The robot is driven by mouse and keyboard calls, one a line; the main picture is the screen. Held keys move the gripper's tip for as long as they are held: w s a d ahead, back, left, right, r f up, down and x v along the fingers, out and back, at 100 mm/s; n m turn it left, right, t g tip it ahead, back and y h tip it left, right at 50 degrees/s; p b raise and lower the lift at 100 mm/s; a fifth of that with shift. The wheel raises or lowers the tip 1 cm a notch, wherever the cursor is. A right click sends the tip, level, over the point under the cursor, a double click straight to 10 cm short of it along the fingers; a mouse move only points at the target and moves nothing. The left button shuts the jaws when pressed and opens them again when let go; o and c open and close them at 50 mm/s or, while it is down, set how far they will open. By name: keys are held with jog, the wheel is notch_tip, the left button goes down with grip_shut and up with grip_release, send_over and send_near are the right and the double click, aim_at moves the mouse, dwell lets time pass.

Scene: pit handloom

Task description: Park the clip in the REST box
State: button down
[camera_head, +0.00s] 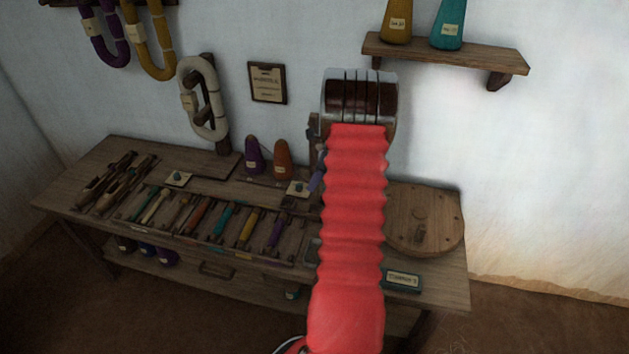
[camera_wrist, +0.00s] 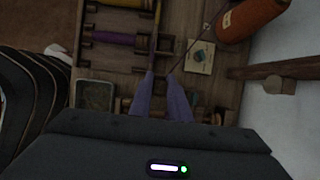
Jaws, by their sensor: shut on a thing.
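My gripper (camera_wrist: 163,80) points down over the bench, its two purple-grey fingers close together. It is shut on a thin thing, which I take for the clip; its shape is mostly lost between the fingertips. In the head view my red-sleeved arm hides most of the gripper, and one finger (camera_head: 317,177) shows beside it. A small open tray with a grey inside (camera_wrist: 95,95) lies left of the fingers in the wrist view. Its edge shows left of my arm in the head view (camera_head: 312,250). I cannot read a REST label on it.
Several coloured bobbins (camera_head: 225,217) lie in a rack on the bench (camera_head: 450,285). An orange cone (camera_head: 283,160) and a purple cone (camera_head: 253,155) stand behind. A small labelled card (camera_wrist: 200,57) lies near the fingers.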

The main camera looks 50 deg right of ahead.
jog(key=w+a+r+n+g+y, duration=0.1)
jog(key=w+a+r+n+g, duration=0.1)
jog(key=w+a+n, duration=0.7)
jog(key=w+a+r+n+g+y, duration=0.1)
jog(key=w+a+n+g+y, duration=0.3)
jog(key=a, duration=1)
jog(key=a+r+n+g+h, duration=0.1)
jog(key=a+r+n+h, duration=0.2)
jog(key=a+n, duration=0.6)
jog(key=a+r+n+g+h, duration=0.1)
jog(key=a+r+n+h, duration=0.2)
jog(key=a+n, duration=0.6)
jog(key=a, duration=0.8)
jog(key=shift+r+g+h, duration=0.3)
jog(key=shift+h, duration=0.1)
